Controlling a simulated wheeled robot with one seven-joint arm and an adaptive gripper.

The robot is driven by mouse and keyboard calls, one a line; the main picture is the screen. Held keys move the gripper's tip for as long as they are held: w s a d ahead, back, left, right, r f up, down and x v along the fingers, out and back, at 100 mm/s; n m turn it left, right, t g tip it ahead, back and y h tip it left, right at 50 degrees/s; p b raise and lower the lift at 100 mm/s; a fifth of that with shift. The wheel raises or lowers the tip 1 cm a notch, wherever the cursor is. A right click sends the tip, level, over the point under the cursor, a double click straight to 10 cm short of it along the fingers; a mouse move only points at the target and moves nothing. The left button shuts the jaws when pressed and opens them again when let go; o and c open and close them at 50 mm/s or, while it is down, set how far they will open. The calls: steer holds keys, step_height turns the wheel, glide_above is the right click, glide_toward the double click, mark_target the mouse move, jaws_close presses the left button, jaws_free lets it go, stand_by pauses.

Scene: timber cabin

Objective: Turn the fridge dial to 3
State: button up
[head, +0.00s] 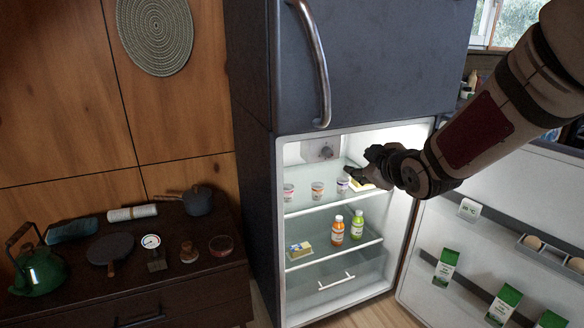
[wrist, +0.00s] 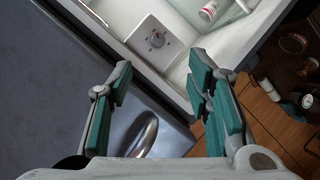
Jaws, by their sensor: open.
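The fridge dial (head: 326,152) is a small round grey knob on a light panel at the top of the lit fridge interior. In the wrist view the dial (wrist: 157,40) sits on its square plate, ahead of my fingers; its markings are too small to read. My gripper (head: 368,168) is at the fridge opening, to the right of the dial and slightly lower in the head view. In the wrist view my gripper (wrist: 160,85) has its teal-padded fingers spread apart, with nothing between them. The fingers do not touch the dial.
Several yogurt cups (head: 317,190) stand on the top shelf, and bottles (head: 357,224) on the shelf below. The open fridge door (head: 480,232) is at the right, below my arm. The freezer handle (head: 318,60) juts out above. A dark cabinet (head: 140,290) stands at the left.

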mark_target(330, 154)
steer(key=w+f+n+t+y+b, duration=0.2)
steer(key=w+f+t+y+b, duration=0.15)
steer(key=w+f+b, duration=0.3)
steer(key=x, duration=0.4)
steer(key=b+x, duration=0.1)
steer(key=x, duration=0.4)
steer(key=b+x, duration=0.1)
steer(key=x, duration=0.3)
steer(key=shift+w+d, duration=0.2)
steer(key=shift+w, duration=0.2)
jaws_close()
